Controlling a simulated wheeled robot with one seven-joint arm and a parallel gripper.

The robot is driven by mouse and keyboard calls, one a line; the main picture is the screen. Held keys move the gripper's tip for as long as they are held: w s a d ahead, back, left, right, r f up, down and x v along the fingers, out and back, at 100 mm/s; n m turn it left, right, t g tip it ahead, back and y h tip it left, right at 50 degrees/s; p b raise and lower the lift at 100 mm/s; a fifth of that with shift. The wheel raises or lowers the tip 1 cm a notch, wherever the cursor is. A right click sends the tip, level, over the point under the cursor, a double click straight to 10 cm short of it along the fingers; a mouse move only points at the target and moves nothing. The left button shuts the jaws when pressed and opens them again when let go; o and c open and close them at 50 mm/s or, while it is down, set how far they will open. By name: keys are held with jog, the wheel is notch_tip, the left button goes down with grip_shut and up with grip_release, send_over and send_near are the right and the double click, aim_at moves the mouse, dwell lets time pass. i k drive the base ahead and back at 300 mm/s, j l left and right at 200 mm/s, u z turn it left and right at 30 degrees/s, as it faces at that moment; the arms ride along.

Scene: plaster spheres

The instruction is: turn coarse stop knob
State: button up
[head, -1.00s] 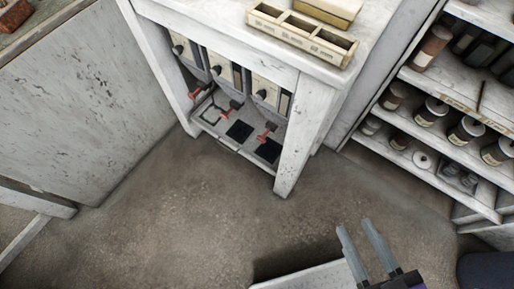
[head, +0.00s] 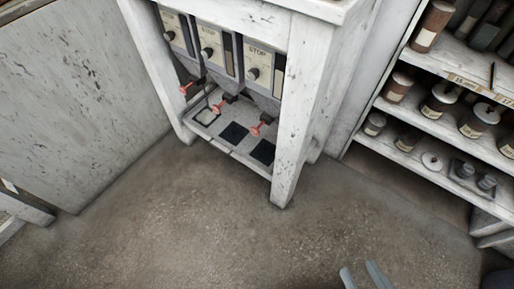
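Three grey dispenser boxes stand in a row under the white table, each with a pale plate marked STOP and a round dark knob: a left knob (head: 165,37), a middle knob (head: 207,53) and a right knob (head: 252,73). Which one is the coarse stop knob I cannot tell; any smaller lettering is unreadable. Below the boxes are a left red handle (head: 187,88), a middle red handle (head: 222,101) and a right red handle (head: 258,128). My gripper (head: 362,272) shows only its fingertips at the bottom edge. They are apart with nothing between them, well away from the knobs.
The white table's front leg (head: 293,120) stands right of the boxes. A low shelf (head: 225,151) with dark square pads lies below them. A shelf unit (head: 440,128) with jars is at the right, a pale panel (head: 80,105) at the left. The floor (head: 200,225) between is clear.

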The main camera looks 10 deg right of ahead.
aim_at(169, 36)
jog(key=i+j+u, duration=0.35)
jog(key=i, duration=0.15)
jog(key=i+u, duration=0.4)
jog(key=i, duration=0.15)
jog(key=i+u, duration=0.35)
jog(key=i, duration=0.2)
